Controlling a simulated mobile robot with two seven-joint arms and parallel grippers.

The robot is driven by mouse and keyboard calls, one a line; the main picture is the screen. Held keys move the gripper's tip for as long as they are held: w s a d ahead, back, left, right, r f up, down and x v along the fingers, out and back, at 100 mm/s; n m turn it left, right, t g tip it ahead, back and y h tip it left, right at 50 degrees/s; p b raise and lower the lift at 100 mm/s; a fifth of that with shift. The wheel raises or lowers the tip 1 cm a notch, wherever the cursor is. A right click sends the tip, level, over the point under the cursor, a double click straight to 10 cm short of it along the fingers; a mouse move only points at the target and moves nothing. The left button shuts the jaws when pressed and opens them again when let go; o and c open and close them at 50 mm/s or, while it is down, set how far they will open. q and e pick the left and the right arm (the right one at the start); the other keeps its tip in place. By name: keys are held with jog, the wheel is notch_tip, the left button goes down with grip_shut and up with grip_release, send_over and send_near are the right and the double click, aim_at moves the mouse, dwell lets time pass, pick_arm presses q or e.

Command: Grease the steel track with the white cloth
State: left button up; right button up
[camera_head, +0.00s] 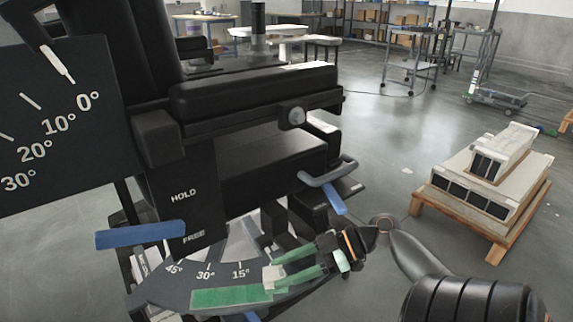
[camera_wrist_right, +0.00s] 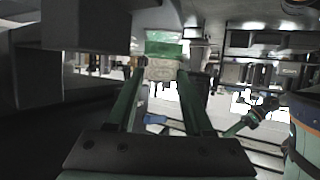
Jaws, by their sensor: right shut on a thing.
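The steel track (camera_head: 172,292) is a grey curved arc with 45°, 30° and 15° marks, low in the head view. A green strip (camera_head: 232,298) covers part of it, left of the cloth; green also shows in the right wrist view (camera_wrist_right: 163,46). The white cloth (camera_head: 270,278) is a small folded pad at the strip's right end. My right gripper (camera_head: 279,276), with green fingers, is shut on the cloth, which also shows between the fingertips in the right wrist view (camera_wrist_right: 161,70). I cannot tell whether the cloth presses on the track. My left gripper is out of view.
A black machine with an angle dial (camera_head: 60,120) and a HOLD/FREE plate (camera_head: 185,215) stands just above the track. A blue lever (camera_head: 140,235) and a grey handle (camera_head: 330,174) stick out near it. A wooden pallet (camera_head: 495,250) with boxes lies right; open floor lies beyond.

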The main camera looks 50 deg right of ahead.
jog(key=shift+r+p, duration=0.3)
jog(key=shift+r, duration=0.2)
jog(key=s+a+r+p, duration=0.2)
jog(key=s+a+p, duration=0.3)
jog(key=s+a, duration=0.4)
jog(key=shift+s+a+p, duration=0.15)
jog(key=shift+s+p, duration=0.15)
jog(key=shift+s, duration=0.45)
dwell(0.5)
